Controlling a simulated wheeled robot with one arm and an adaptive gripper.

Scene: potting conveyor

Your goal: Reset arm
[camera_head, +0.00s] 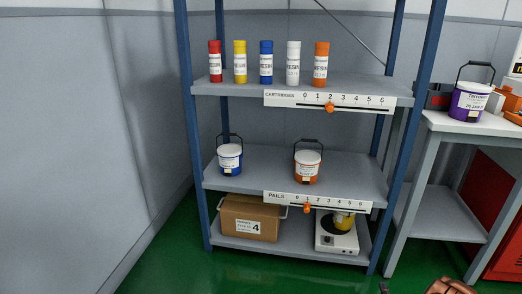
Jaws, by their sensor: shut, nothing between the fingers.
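My gripper cannot be made out in the head view. Only a brownish rounded part at the bottom right edge and a small dark tip left of it show, both cut off by the frame, and I cannot tell what they are. A shelf rack (240,85) with blue posts stands ahead. Its top shelf holds a row of resin cartridges: red (215,62), yellow (240,63), blue (266,63), white (293,64) and orange (321,65). Its middle shelf holds a blue-labelled pail (230,158) and an orange-labelled pail (307,166), both upright.
The bottom shelf holds a cardboard box (249,218) and a white appliance (337,238) with a yellow item on it. Slider scales (290,99) front the shelves. At right, a workbench (440,121) bears a purple pail (470,101). Green floor (200,275) is clear before the rack.

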